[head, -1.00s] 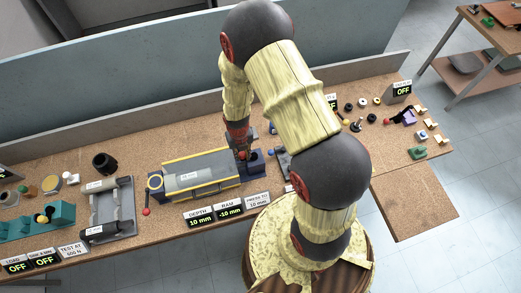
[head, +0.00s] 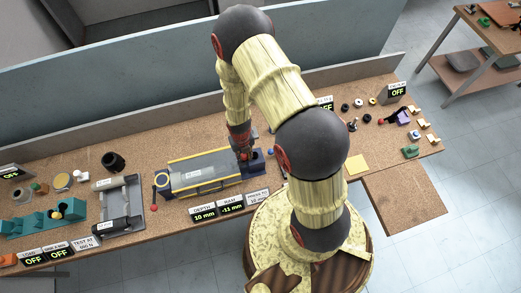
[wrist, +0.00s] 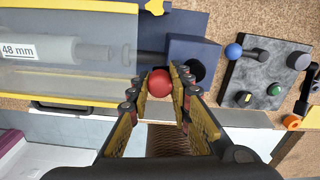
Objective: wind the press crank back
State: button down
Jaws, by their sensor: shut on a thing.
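The press (head: 205,172) is a grey unit with yellow edges and a clear guard over a cylinder; its guard also shows in the wrist view (wrist: 70,92). A red ball knob (wrist: 160,84) sits between my fingers in the wrist view, just beside a dark blue block (wrist: 192,55) at the press end. I take it for the crank's knob; the crank arm is hidden. My gripper (head: 243,154) is shut on this knob at the press's right end. A second red ball (head: 154,209) hangs on a lever at the left end. The RAM display (head: 230,207) reads -11 mm.
The DEPTH display (head: 204,215) reads 10 mm. A grey plate (wrist: 258,75) with a blue ball and several knobs lies close to the right of my gripper. A grey cradle (head: 118,208) stands left of the press. A grey-blue wall runs behind the bench.

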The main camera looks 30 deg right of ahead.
jog(key=p, duration=0.4)
jog(key=shift+s+r+n, duration=0.1)
jog(key=shift+s+n, duration=0.15)
jog(key=shift+n, duration=0.05)
jog(key=shift+s+f+p, duration=0.15)
jog(key=shift+f+p, duration=0.05)
jog(key=shift+p, duration=0.4)
jog(key=shift+s+d+n+b, duration=0.1)
jog(key=shift+s+n+b, duration=0.5)
jog(key=shift+n, duration=0.65)
jog(key=shift+s+n+b, duration=0.55)
jog(key=shift+n, duration=0.7)
jog(key=shift+s+d+n+b, duration=0.2)
jog(key=shift+s+n+b, duration=0.1)
jog(key=shift+n, duration=0.5)
jog(key=shift+s+d+n+b, duration=0.2)
jog(key=shift+s+n+b, duration=0.05)
jog(key=shift+n, duration=0.55)
jog(key=shift+s+d+n+b, duration=0.2)
jog(key=shift+s+n+b, duration=0.1)
jog(key=shift+n, duration=0.5)
